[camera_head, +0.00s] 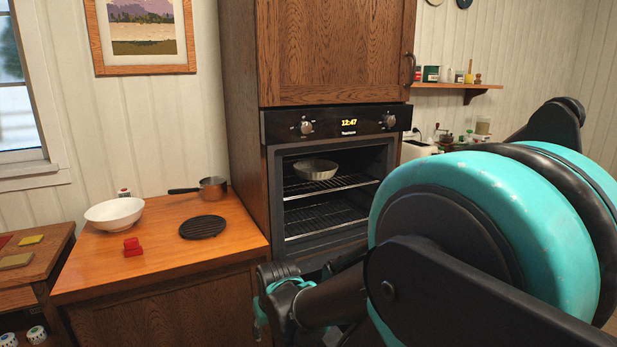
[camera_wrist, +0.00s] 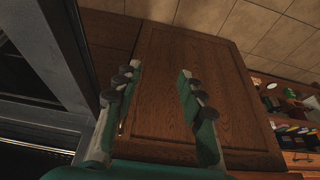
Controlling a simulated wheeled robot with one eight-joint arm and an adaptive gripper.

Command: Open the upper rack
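The oven (camera_head: 335,190) stands open, with its dark cavity and two wire racks showing. The upper rack (camera_head: 345,182) sits inside, and a round metal pan (camera_head: 315,169) rests on it. The lower rack (camera_head: 318,219) is below it. The oven door is mostly hidden behind my arm. My gripper (camera_head: 274,290) is low in front of the oven's left side, below the rack level. In the wrist view my gripper (camera_wrist: 158,83) has its two fingers spread wide, with nothing between them and a wooden panel beyond. It touches no rack that I can see.
A tall wooden cabinet (camera_head: 335,50) surrounds the oven. My arm covers the right side.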

